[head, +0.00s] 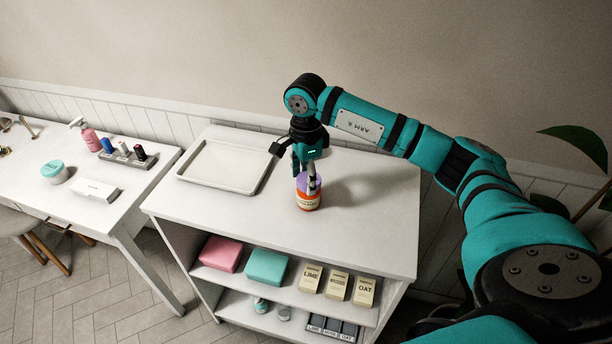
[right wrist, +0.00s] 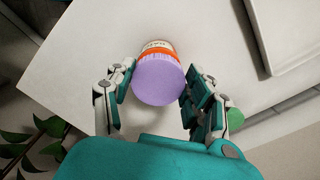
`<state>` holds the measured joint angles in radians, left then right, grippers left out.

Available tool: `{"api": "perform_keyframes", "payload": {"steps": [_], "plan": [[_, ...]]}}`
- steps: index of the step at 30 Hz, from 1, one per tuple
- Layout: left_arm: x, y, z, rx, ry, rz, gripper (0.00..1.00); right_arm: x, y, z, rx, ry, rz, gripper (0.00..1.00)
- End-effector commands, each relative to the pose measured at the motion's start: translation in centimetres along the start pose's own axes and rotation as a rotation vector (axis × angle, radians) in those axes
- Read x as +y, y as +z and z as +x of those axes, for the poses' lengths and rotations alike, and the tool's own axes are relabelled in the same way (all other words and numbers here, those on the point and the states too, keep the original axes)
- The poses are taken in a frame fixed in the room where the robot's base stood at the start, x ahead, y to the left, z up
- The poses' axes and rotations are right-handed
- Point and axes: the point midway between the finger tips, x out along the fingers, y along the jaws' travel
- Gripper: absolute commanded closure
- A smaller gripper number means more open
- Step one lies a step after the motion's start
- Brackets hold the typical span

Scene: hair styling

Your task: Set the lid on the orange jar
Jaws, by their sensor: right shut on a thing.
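The orange jar (head: 308,203) with a cream label stands upright on the white cabinet's top. It also shows behind the lid in the right wrist view (right wrist: 157,54). The purple lid (right wrist: 158,82) covers the jar's mouth in that view and also shows in the head view (head: 303,184). My right gripper (head: 306,180) points down over the jar, its fingers shut on the two sides of the lid. I cannot tell whether the lid is fully seated or slightly above the rim. My left gripper is not in view.
An empty white tray (head: 226,166) lies left of the jar on the cabinet top (head: 370,225). Shelves below hold pink and teal boxes and several cartons. A desk (head: 110,215) with a pump bottle (head: 90,138) and a teal-lidded jar (head: 54,171) stands left.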

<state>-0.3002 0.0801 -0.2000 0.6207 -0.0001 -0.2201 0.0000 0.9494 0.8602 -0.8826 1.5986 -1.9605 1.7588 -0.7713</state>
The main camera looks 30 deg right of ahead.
Motion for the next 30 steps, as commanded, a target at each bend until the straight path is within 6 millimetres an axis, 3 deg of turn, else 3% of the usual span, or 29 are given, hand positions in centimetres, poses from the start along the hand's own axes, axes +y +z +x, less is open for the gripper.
{"api": "perform_keyframes", "payload": {"steps": [14,15,21,30], "plan": [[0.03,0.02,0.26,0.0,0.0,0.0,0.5,0.0,-0.01,0.25,0.0,0.0,0.0,0.56],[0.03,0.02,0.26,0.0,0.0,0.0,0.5,0.0,-0.01,0.25,0.0,0.0,0.0,0.44],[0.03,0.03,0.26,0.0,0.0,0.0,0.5,0.0,-0.02,0.25,0.0,0.0,0.0,0.2],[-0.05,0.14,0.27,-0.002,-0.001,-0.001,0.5,-0.02,-0.01,0.0,0.0,-0.001,0.0,0.2]]}}
